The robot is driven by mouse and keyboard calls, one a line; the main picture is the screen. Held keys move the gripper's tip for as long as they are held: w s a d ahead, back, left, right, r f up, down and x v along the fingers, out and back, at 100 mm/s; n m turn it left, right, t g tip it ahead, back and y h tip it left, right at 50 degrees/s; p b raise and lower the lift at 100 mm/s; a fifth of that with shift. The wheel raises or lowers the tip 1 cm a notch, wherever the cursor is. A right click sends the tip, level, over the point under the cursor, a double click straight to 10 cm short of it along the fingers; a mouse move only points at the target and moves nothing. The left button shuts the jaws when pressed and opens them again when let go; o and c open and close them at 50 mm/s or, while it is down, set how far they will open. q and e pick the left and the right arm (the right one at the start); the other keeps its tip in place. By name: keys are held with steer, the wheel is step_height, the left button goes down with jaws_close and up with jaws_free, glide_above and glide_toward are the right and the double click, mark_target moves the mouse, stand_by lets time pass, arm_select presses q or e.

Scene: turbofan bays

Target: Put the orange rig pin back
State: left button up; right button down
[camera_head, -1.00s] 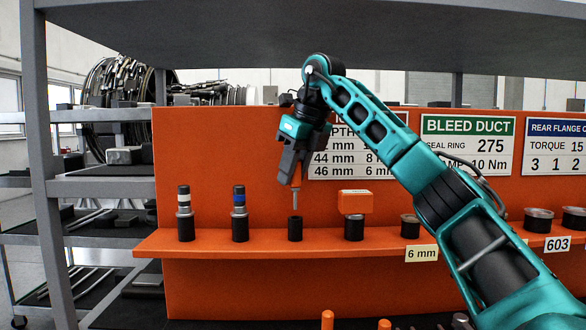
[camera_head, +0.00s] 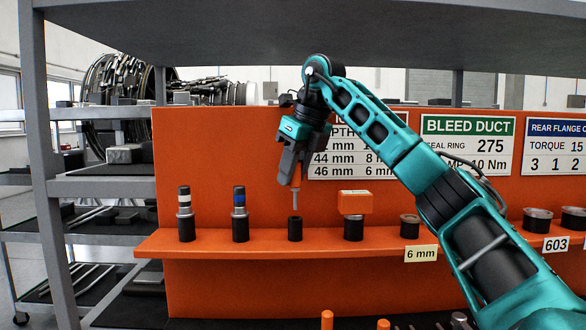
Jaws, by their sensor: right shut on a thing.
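My right gripper (camera_head: 296,182) points down over the orange shelf (camera_head: 270,241) and is shut on the orange rig pin (camera_head: 295,199). Only a bit of the pin's orange top shows between the fingers; its grey shank hangs below. The shank's lower end is just above or at the mouth of a black socket (camera_head: 295,230); I cannot tell whether it has entered. The pin looks about upright. My left gripper is not in view.
Left of the socket stand two black holders with banded pieces, one white (camera_head: 184,213) and one blue (camera_head: 239,213). To the right are an orange-topped block (camera_head: 355,203) on a black holder and a low round cup (camera_head: 410,226). Orange pegs (camera_head: 327,320) show at the bottom edge.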

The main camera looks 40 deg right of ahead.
mark_target(296, 190)
steer(key=shift+f+b, duration=1.8)
steer(key=shift+f, duration=1.15)
stand_by(1.5)
steer(key=c, duration=0.8)
jaws_free()
steer(key=shift+r, duration=0.1)
steer(key=p+v, duration=0.4)
steer(key=v, duration=0.8)
steer(key=shift+s+r, duration=0.25)
steer(key=shift+r, duration=0.1)
